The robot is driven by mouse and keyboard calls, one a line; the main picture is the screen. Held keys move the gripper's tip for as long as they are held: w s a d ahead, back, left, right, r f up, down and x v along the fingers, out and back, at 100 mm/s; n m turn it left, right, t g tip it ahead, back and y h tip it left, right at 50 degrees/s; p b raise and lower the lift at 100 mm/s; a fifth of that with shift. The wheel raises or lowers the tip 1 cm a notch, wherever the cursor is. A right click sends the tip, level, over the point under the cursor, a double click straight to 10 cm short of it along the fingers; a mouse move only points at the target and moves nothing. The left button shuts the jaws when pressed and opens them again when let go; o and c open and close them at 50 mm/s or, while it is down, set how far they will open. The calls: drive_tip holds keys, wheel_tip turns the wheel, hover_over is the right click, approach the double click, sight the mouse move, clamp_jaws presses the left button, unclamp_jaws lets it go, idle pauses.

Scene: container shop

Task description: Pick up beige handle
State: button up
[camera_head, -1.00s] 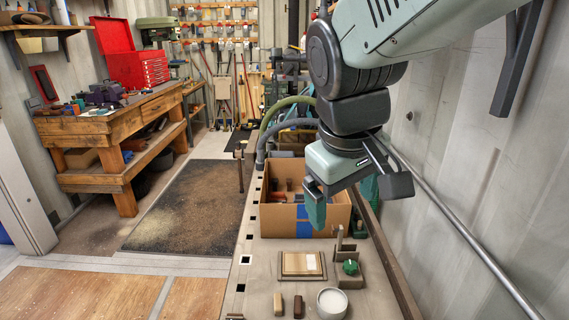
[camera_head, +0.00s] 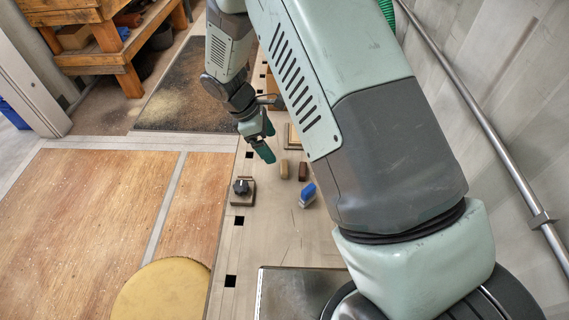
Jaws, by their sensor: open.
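The beige handle (camera_head: 284,168) is a small tan upright-looking block on the grey bench top, near the middle of the view. A dark brown handle (camera_head: 303,171) stands just to its right. My gripper (camera_head: 267,143) has green fingers and points down and to the right, just left of and above the beige handle in the picture. It is open and appears empty and apart from the handle. The exact gap and height above the bench are hard to tell.
A black knob on a base (camera_head: 242,190) sits to the left, and a blue-topped object (camera_head: 308,194) lies to the right. A wooden tray (camera_head: 291,137) is partly hidden behind my arm. A dark metal plate (camera_head: 300,291) lies at the near end.

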sight(284, 166)
drive_tip(key=x, duration=0.9)
drive_tip(key=shift+s+d+f, duration=0.1)
drive_tip(key=shift+f, duration=0.3)
drive_tip(key=c, duration=1.1)
